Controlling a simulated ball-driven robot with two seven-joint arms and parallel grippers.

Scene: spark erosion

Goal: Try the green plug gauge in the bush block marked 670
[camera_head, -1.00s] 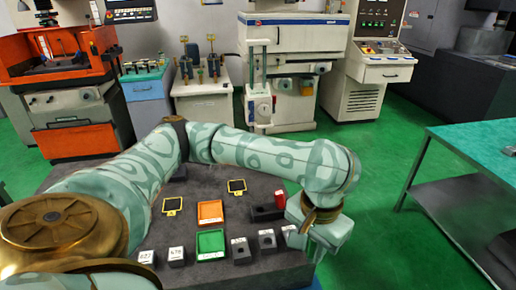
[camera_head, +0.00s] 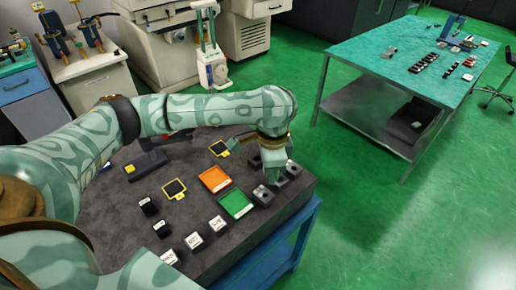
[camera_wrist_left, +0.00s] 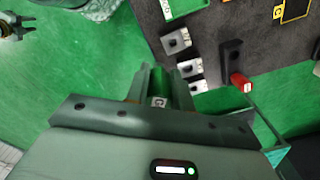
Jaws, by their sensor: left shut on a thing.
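My left gripper (camera_head: 272,174) is over the right end of the dark table in the head view. In the left wrist view its fingers (camera_wrist_left: 160,86) are shut on the green plug gauge (camera_wrist_left: 160,78), which has a pale marked end. The gauge is hidden in the head view. Bush blocks with pale labels stand along the table's front, left of the green tray. The block nearest the tray (camera_head: 218,223) appears to be the one marked 670, legible only earlier. Several unlabelled-looking blocks (camera_wrist_left: 176,41) stand near the gripper.
A green tray (camera_head: 236,204) and an orange tray (camera_head: 214,179) lie mid-table. A red plug (camera_wrist_left: 240,82) stands at a black block (camera_wrist_left: 230,58) near the gripper. Yellow-framed pads (camera_head: 174,188) lie behind. A teal workbench (camera_head: 400,60) stands apart at the right.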

